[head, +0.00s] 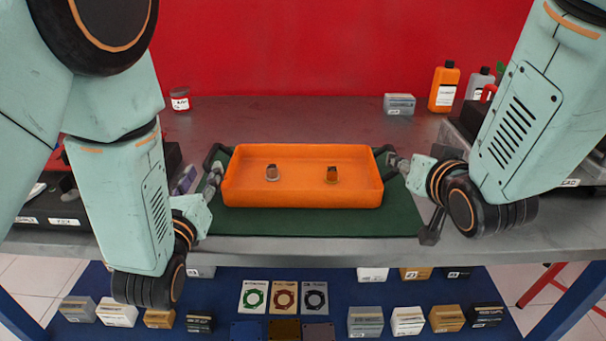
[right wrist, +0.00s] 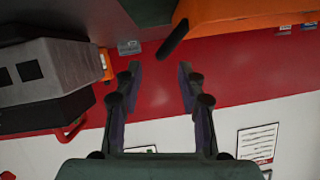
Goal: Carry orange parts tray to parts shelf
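The orange parts tray (head: 302,196) rests level on a green mat (head: 310,222) on the grey workbench. A dark handle shows at each end. My left gripper (head: 200,180) is beside the left handle, its fingers apart. My right gripper (head: 410,190) is beside the right handle with its fingers spread. In the right wrist view my right gripper (right wrist: 160,72) is open and empty, with the dark handle (right wrist: 172,42) just beyond its fingertips and the tray (right wrist: 235,22) above right.
A blue lower shelf (head: 225,285) under the bench front holds several small boxes and three cards (head: 284,297). An orange bottle (head: 444,88) and a grey box (head: 399,104) stand at the back right, a jar (head: 180,100) at the back left. Dark equipment flanks both sides.

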